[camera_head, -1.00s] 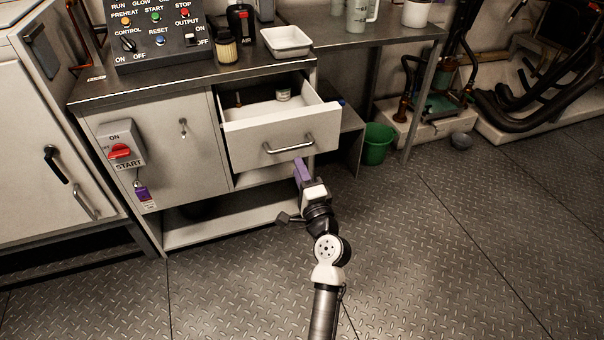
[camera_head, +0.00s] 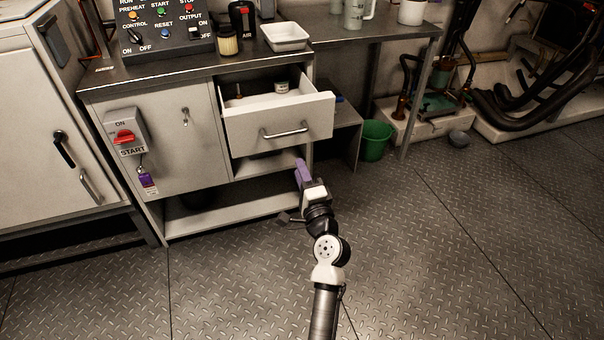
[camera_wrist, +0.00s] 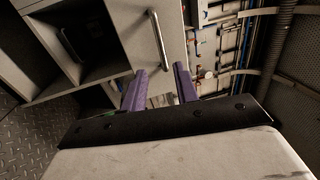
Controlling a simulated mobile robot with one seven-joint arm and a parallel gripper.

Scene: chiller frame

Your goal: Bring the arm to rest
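My gripper (camera_head: 302,172) is in front of the cabinet, below and apart from the open drawer (camera_head: 290,122) in the head view. My arm reaches up to it from the bottom edge of the picture, bent at its joints. In the wrist view my gripper (camera_wrist: 160,84) shows two purple fingers with a clear gap between them and nothing held. The drawer front with its bar handle (camera_wrist: 160,40) shows beyond the fingers, not touched by them.
The cabinet (camera_head: 170,150) carries a control panel (camera_head: 165,30), a white tray (camera_head: 286,37) and a red switch box (camera_head: 126,132). The drawer sticks out and holds small items. A green bucket (camera_head: 375,141) stands to the right. The metal floor (camera_head: 440,260) is clear.

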